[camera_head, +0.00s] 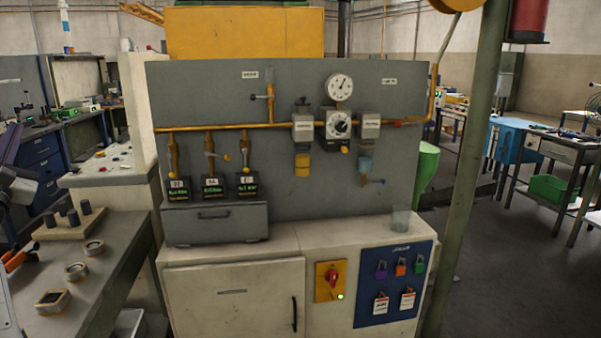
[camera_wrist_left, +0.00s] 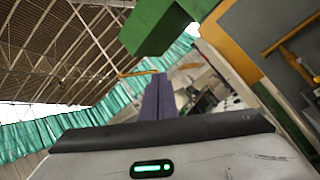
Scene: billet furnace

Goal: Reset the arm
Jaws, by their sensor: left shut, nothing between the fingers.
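My left gripper (camera_head: 10,142) shows at the left edge of the head view, partly cut off, with its fingers pointing up. In the left wrist view its two purple-grey fingers (camera_wrist_left: 158,97) stand side by side and closed, with nothing between them. They are in the air, and the high roof and a teal curtain show behind them. My right gripper is in neither view.
A white cabinet (camera_head: 232,310) with a grey gauge panel (camera_head: 222,92) stands ahead. A bench (camera_head: 107,271) at left holds a pegged wooden block (camera_head: 70,229) and small square parts. A green post (camera_head: 466,170) rises at right, with open floor beyond.

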